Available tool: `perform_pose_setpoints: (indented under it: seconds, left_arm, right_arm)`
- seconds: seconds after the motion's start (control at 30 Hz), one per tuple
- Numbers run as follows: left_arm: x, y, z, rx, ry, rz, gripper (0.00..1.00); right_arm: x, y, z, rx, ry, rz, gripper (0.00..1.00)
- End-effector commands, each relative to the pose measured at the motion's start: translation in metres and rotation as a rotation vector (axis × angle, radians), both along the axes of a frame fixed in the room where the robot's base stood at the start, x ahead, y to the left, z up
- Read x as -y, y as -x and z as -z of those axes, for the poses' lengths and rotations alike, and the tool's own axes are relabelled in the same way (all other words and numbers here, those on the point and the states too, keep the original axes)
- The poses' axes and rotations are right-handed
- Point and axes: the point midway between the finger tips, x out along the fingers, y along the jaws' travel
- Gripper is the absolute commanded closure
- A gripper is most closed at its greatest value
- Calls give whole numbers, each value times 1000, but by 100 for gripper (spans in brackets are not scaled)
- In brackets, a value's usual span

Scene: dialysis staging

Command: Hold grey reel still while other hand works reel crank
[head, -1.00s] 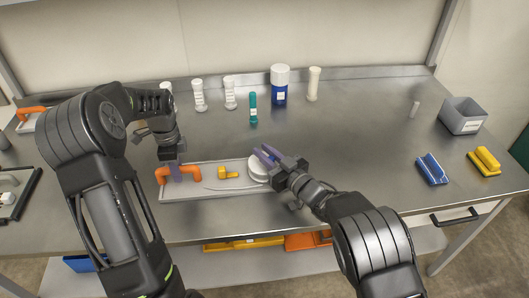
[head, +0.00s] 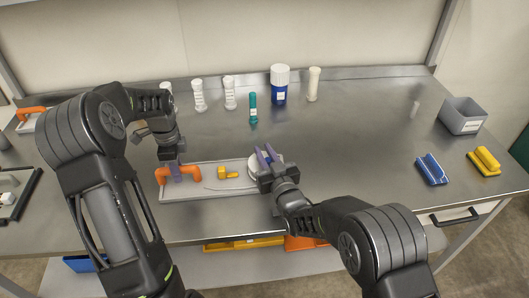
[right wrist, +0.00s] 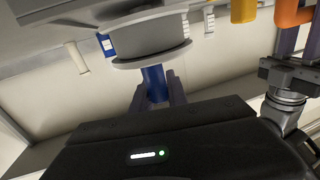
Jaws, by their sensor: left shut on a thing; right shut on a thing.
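The grey reel (head: 252,166) sits at the right end of a pale grey board (head: 225,187) on the steel bench, partly hidden by my right gripper (head: 266,153). In the right wrist view the round reel (right wrist: 150,42) is close, with a blue crank knob (right wrist: 155,82) between my right fingers. The right gripper is shut on this knob. My left gripper (head: 178,173) is shut on the orange handle (head: 163,173) at the board's left end. A yellow piece (head: 227,173) lies on the board between the two grippers.
A grey bin (head: 462,116), a blue block (head: 431,169) and a yellow block (head: 484,161) are at the right.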

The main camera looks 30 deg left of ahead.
Motion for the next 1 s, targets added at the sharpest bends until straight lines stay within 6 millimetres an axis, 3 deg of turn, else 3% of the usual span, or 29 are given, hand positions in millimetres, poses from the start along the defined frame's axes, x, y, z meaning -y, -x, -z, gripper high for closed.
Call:
perform_pose_setpoints:
  seconds: [0.7, 1.0]
  left_arm:
    - [1, 0, 1, -1, 2, 2, 100]
    - [1, 0, 1, 0, 3, 2, 100]
  right_arm:
    - [-6, 3, -1, 0, -4, 661, 100]
    - [-6, 3, -1, 2, -4, 843, 100]
